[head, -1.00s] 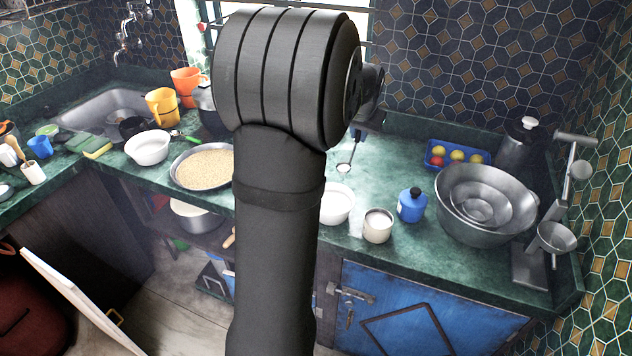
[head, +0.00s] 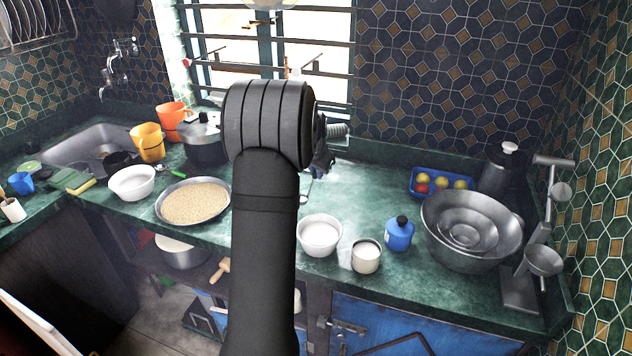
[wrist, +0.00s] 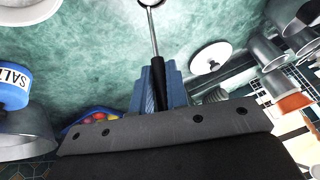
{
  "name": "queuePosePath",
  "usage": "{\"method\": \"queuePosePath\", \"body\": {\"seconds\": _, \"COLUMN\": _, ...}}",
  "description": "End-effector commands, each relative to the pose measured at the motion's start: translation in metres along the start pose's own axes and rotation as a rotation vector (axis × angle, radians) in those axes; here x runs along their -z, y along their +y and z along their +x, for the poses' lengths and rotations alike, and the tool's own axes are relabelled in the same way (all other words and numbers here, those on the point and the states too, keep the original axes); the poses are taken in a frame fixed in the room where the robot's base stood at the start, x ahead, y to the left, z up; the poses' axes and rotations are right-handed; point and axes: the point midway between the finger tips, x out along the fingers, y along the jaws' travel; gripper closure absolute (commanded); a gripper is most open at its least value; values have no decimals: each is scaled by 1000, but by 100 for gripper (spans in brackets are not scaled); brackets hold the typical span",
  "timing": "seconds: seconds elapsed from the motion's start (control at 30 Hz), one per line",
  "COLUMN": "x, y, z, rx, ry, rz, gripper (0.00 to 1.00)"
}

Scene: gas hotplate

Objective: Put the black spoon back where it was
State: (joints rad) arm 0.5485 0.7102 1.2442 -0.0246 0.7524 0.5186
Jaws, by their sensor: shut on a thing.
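The black spoon has a black handle and a thin metal shaft. In the wrist view its shaft (wrist: 153,35) runs up from my gripper (wrist: 158,82) to a round metal end cut off at the top edge. The blue fingers are shut on the black handle. In the head view my gripper (head: 322,160) is mostly hidden behind my arm, above the rear middle of the green counter. A small bit of the spoon (head: 306,190) seems to show beside the arm. I cannot tell whether it touches the counter.
A white bowl (head: 320,236), a cup (head: 366,256) and a blue salt jar (head: 399,234) stand at the front. A blue fruit tray (head: 437,185) and nested steel bowls (head: 470,225) are right. A pan of grain (head: 192,203) and a lidded pot (head: 203,140) are left.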

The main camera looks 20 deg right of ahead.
Motion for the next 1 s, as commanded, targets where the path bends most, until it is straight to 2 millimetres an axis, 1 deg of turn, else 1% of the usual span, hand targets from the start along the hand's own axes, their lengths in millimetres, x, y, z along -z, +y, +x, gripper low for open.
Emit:
{"method": "queuePosePath", "body": {"seconds": 0.23, "x": -13, "y": 6, "z": 30, "rx": -1, "ry": -2, "rz": 0, "gripper": 100}}
{"method": "queuePosePath", "body": {"seconds": 0.3, "x": -15, "y": 8, "z": 35, "rx": 0, "ry": -1, "rz": 0, "gripper": 100}}
{"method": "queuePosePath", "body": {"seconds": 0.67, "x": -16, "y": 8, "z": 38, "rx": 0, "ry": -1, "rz": 0, "gripper": 100}}
{"method": "queuePosePath", "body": {"seconds": 0.7, "x": -16, "y": 8, "z": 38, "rx": 0, "ry": 0, "rz": 0, "gripper": 80}}
{"method": "queuePosePath", "body": {"seconds": 0.77, "x": -16, "y": 8, "z": 38, "rx": 0, "ry": 0, "rz": 0, "gripper": 68}}
{"method": "queuePosePath", "body": {"seconds": 0.8, "x": -16, "y": 8, "z": 38, "rx": 1, "ry": 0, "rz": 0, "gripper": 64}}
{"method": "queuePosePath", "body": {"seconds": 1.0, "x": -16, "y": 8, "z": 38, "rx": 1, "ry": 0, "rz": 0, "gripper": 64}}
